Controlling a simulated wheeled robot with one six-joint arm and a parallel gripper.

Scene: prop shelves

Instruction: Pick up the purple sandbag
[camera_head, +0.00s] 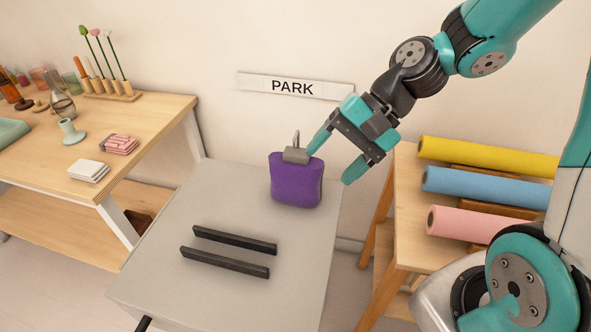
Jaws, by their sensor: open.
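The purple sandbag (296,182) stands upright near the back right of a grey table (170,255). It has a grey clamp-like top (296,156) with a thin metal loop rising from it. My gripper (333,162) is open just to the right of the sandbag's top, its teal fingers pointing down and left. One finger appears close to the grey top; I cannot tell whether it touches. The other finger hangs to the right of the bag. Nothing is between the fingers that I can make out.
Two dark bars (228,252) lie parallel on the grey table in front of the sandbag. A wooden stand with yellow, blue (480,187) and pink rolls is at right. A wooden table (140,122) with small props is at left. A PARK sign (294,86) is on the wall.

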